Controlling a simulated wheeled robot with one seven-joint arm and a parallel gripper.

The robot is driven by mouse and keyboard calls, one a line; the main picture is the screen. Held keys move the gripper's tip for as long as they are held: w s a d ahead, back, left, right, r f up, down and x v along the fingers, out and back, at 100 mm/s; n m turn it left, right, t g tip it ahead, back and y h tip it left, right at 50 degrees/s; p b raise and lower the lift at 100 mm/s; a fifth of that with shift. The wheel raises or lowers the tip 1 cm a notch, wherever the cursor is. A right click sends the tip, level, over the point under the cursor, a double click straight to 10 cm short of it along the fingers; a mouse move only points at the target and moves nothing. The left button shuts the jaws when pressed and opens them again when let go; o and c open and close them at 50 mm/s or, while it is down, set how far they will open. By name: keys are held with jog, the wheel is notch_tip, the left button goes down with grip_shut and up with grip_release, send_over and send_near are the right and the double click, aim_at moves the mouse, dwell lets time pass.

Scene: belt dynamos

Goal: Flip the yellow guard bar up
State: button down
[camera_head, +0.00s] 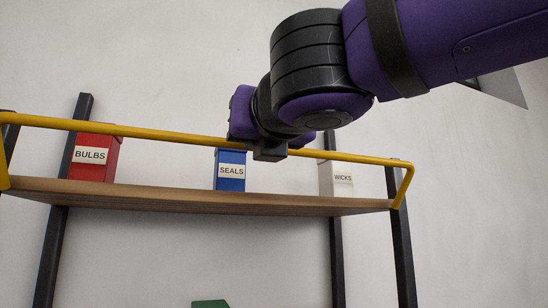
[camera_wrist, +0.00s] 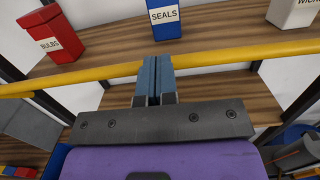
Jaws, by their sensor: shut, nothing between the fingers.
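The yellow guard bar (camera_head: 160,133) runs along the front of the wooden shelf (camera_head: 290,203). In the head view it stands above the board, crossing in front of the boxes, with its right end bent down to the shelf edge. My gripper (camera_head: 270,152) is at the middle of the bar, overlapping it. In the wrist view my gripper (camera_wrist: 157,62) is shut and empty, its blue-grey fingertips crossing the yellow bar (camera_wrist: 230,56) just below the SEALS box. I cannot tell whether the fingers touch the bar.
On the shelf stand a red BULBS box (camera_head: 92,157), a blue SEALS box (camera_head: 230,172) and a white WICKS box (camera_head: 341,180). Dark posts (camera_head: 402,250) carry the shelf. The wrist view shows a lower wooden shelf (camera_wrist: 215,92) with things at both sides.

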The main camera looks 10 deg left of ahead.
jog(key=shift+g+h, duration=0.4)
jog(key=shift+g, duration=0.2)
jog(key=shift+w+a+r, duration=0.5)
jog(key=shift+w+r, duration=0.25)
jog(key=shift+w, duration=0.05)
jog(key=shift+w+a+r, duration=0.5)
jog(key=shift+w+r, duration=0.25)
jog(key=shift+w, duration=0.05)
jog(key=w+a+r+g, duration=0.1)
jog(key=w+a, duration=0.2)
jog(key=w, duration=0.2)
jog(key=shift+w+a+r+h, duration=0.2)
jog(key=shift+w+h, duration=0.15)
jog(key=shift+h, duration=0.05)
